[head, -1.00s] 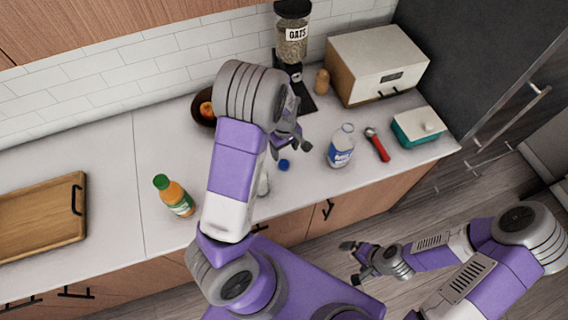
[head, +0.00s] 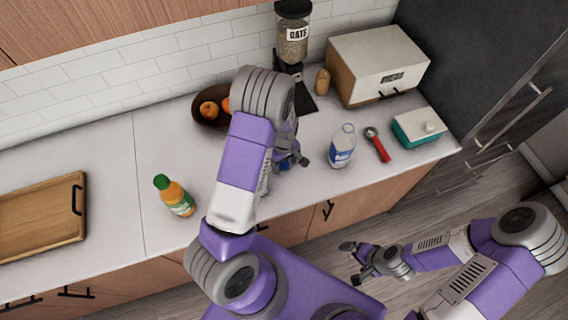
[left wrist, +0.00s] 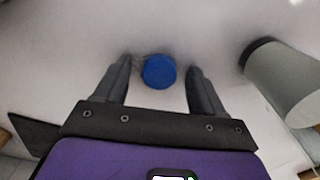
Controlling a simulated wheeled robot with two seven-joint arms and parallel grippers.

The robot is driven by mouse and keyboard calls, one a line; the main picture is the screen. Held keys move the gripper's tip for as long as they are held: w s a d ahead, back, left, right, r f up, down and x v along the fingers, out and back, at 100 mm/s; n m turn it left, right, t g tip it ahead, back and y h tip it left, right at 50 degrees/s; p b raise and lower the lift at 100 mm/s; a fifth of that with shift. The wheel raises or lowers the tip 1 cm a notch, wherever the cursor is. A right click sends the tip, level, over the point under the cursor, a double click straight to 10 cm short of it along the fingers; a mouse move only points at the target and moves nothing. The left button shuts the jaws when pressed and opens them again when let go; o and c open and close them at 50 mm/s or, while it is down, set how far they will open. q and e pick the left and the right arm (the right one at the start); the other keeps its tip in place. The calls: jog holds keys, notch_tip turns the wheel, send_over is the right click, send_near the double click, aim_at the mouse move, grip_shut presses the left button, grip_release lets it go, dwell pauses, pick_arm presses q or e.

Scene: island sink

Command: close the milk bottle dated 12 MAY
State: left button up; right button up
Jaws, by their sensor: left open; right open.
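A clear bottle with a blue-and-white label (head: 341,146) stands upright on the counter, right of my left gripper; its date is too small to read. A round blue cap (left wrist: 159,71) lies on the counter and shows between the fingers in the left wrist view. My left gripper (left wrist: 158,80) is open around it; contact cannot be told. In the head view the left gripper (head: 291,162) is partly hidden by its own arm. My right gripper (head: 356,262) is open and empty, low in front of the counter.
A pale cylindrical object (left wrist: 285,82) is close to the right finger in the left wrist view. An orange bottle (head: 175,196), fruit bowl (head: 207,119), red-handled tool (head: 377,145), teal box (head: 416,129) and wooden tray (head: 40,218) are on the counter.

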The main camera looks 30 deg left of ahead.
aim_at(284, 164)
pick_arm(q)
jog(key=c, duration=1.2)
notch_tip(284, 164, up, 10)
jog(key=shift+r+p, duration=0.1)
jog(key=shift+p, duration=0.25)
